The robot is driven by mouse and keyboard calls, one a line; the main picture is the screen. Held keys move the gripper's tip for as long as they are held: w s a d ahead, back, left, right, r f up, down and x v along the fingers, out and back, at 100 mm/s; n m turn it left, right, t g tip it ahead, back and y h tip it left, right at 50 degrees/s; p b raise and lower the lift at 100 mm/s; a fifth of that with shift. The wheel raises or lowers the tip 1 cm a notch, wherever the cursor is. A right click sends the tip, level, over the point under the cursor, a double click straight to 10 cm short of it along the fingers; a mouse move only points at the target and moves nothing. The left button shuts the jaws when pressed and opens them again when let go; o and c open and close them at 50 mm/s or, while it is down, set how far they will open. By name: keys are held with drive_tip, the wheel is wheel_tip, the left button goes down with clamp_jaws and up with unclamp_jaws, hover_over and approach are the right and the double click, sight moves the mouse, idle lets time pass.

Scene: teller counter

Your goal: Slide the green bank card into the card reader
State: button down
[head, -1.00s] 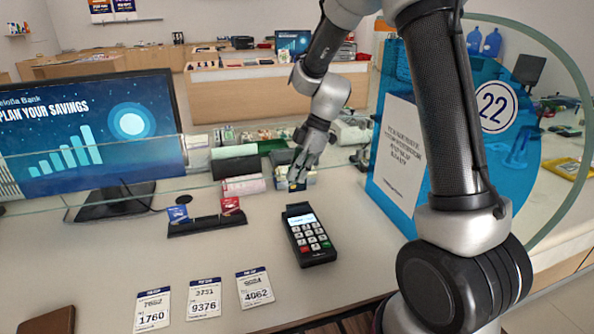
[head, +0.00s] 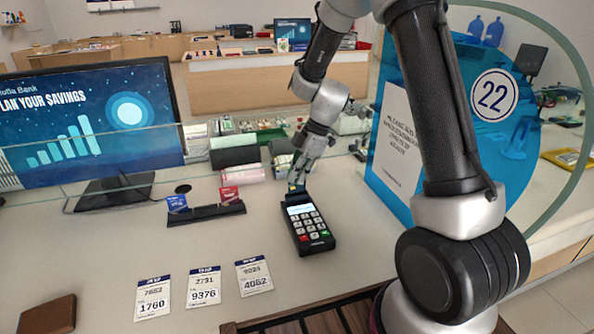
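The card reader (head: 308,229) is a dark handset with a lit screen and keypad, lying on the counter at the centre of the head view. My gripper (head: 297,181) points down at the reader's far end, very close above it. Its fingers look close together around a small, thin piece with dark and yellowish patches. This appears to be the green bank card (head: 293,188), but it is mostly hidden and its green face is not clear. I cannot tell whether it touches the reader's slot.
A black card rack (head: 206,213) left of the reader holds a blue card (head: 177,203) and a red card (head: 229,194). Several numbered paper slips (head: 203,287) lie in front. A brown wallet (head: 47,314) is at front left, a monitor (head: 85,125) behind.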

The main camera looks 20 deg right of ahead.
drive_tip(key=shift+f, duration=1.35)
drive_tip(key=c, duration=1.6)
unclamp_jaws()
drive_tip(key=shift+o, duration=0.2)
drive_tip(key=shift+r, duration=3.5)
